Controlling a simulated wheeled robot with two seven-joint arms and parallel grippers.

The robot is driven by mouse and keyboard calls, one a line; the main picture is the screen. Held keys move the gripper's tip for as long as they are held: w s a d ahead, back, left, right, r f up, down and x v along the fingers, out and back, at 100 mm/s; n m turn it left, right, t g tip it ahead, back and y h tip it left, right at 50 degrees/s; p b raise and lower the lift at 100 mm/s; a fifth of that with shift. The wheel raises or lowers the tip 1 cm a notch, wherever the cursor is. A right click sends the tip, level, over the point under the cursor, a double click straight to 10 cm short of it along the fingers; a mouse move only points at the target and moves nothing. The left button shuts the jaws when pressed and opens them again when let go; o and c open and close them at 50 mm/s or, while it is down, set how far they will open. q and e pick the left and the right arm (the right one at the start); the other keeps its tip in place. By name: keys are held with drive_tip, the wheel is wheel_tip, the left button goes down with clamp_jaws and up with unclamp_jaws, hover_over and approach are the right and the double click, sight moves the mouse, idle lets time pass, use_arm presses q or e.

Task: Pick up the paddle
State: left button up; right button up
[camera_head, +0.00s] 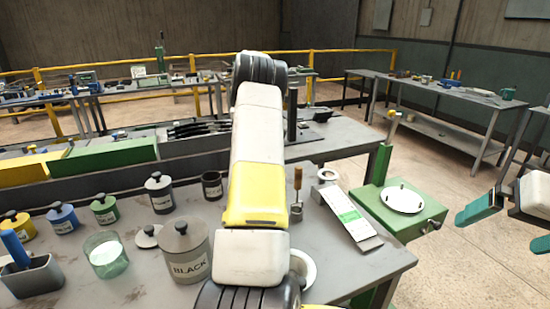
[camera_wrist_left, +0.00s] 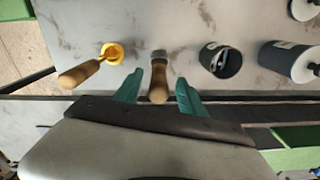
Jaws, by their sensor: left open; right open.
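Two wooden-handled tools show in the left wrist view, and I cannot tell for sure which is the paddle. One wooden handle (camera_wrist_left: 158,82) rises from a small grey holder and lies between the teal fingers of my open left gripper (camera_wrist_left: 158,86); contact cannot be told. In the head view, one upright wooden handle (camera_head: 298,179) shows just right of my left arm, which hides the left gripper. My right gripper (camera_head: 498,235) is open and empty at the right edge.
A green stand with a white disc (camera_head: 402,199) is beyond the table's right side. Open floor lies further right.

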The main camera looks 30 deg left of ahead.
use_arm(q)
wheel_tip(320, 180, down, 3)
drive_tip(key=shift+d+f, duration=0.1)
drive_tip(key=shift+f, duration=0.1)
drive_tip(key=shift+c, duration=0.2)
clamp_jaws()
drive_tip(key=shift+r, duration=0.15)
